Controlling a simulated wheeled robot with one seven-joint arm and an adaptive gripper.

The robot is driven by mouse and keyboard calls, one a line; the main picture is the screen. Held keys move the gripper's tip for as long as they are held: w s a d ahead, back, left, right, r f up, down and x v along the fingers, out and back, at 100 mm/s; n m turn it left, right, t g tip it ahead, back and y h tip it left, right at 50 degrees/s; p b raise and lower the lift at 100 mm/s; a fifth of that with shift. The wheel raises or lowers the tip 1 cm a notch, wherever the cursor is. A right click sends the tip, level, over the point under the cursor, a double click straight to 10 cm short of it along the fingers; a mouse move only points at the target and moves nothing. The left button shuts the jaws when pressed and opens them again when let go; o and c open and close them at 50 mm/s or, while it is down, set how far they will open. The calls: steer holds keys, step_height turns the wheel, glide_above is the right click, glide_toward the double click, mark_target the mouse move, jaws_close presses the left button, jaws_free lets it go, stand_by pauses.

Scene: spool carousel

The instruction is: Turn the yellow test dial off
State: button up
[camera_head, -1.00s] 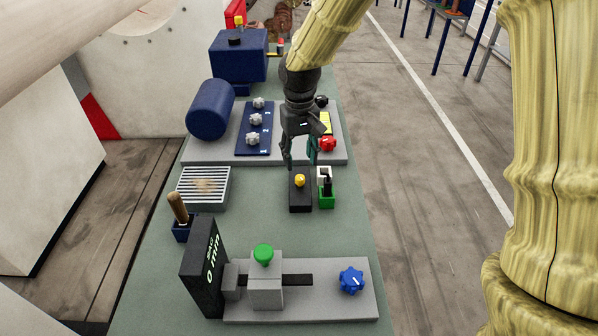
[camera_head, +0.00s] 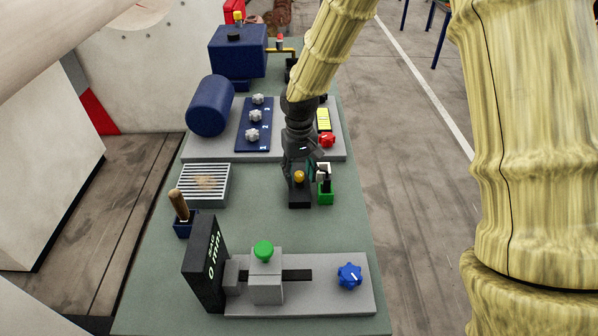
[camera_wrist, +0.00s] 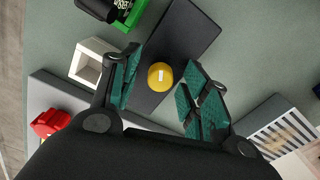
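The yellow test dial (camera_head: 299,176) sits on a narrow black base (camera_head: 299,198) on the green bench. In the wrist view the dial (camera_wrist: 160,76) is a round yellow knob with a short white mark, on the black base (camera_wrist: 186,40). My gripper (camera_head: 302,170) is over the dial from behind. In the wrist view its teal-padded fingers (camera_wrist: 160,88) are open, one on each side of the dial, with gaps between pads and dial. The gripper hides part of the base's far end in the head view.
A red knob (camera_head: 327,140) is behind on the grey plate. A slatted grey box (camera_head: 204,184) lies left. A blue knob (camera_head: 349,275) and green knob (camera_head: 263,250) are in front.

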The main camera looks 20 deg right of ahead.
jaws_close()
steer(key=shift+r+n, duration=0.1)
steer(key=shift+n, duration=0.3)
steer(key=n+p, duration=0.3)
steer(key=n, duration=0.1)
steer(key=shift+n, duration=0.3)
steer(key=n+p, duration=0.2)
steer(key=n, duration=0.4)
steer(key=shift+w+p, duration=0.1)
steer(key=shift+p, duration=0.3)
steer(key=shift+n, duration=0.4)
steer(key=shift+o, duration=0.3)
jaws_free()
